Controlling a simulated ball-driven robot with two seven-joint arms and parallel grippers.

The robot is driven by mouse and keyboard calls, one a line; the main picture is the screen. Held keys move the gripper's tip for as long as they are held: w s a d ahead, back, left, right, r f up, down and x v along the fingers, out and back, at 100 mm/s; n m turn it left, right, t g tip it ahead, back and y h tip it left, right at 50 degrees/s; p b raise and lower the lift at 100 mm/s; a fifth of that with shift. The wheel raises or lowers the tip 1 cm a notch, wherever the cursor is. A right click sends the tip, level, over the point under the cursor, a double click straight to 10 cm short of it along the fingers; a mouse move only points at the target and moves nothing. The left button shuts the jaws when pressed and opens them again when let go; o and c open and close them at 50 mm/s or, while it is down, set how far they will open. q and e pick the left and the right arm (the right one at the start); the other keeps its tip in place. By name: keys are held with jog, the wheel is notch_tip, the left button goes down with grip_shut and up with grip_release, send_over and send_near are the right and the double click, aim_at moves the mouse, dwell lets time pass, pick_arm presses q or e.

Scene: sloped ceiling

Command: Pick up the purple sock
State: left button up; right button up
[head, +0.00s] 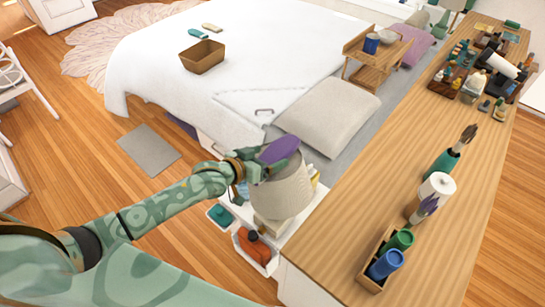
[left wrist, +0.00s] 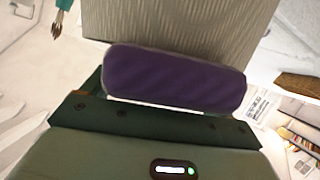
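The purple sock (head: 279,149) is a smooth, rolled oval at the end of my left arm, just above a beige lampshade (head: 284,190). My left gripper (head: 262,160) is shut on it. In the left wrist view the purple sock (left wrist: 175,78) lies lengthwise across the front of the dark green gripper, with the ribbed lampshade (left wrist: 180,20) close behind it. The fingers are mostly hidden, and I cannot tell whether the sock touches the shade. My right gripper is not in view.
A long wooden counter (head: 345,240) runs along the right, holding a tray with blue and green cups (head: 385,265) and bottles. A white bed (head: 240,60) with a brown box (head: 203,57) stands behind. A white shelf unit (head: 285,232) is below the lamp. Wooden floor is open at left.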

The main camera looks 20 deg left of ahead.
pick_arm(q)
jog(key=c, duration=0.8)
jog(key=shift+o, duration=0.2)
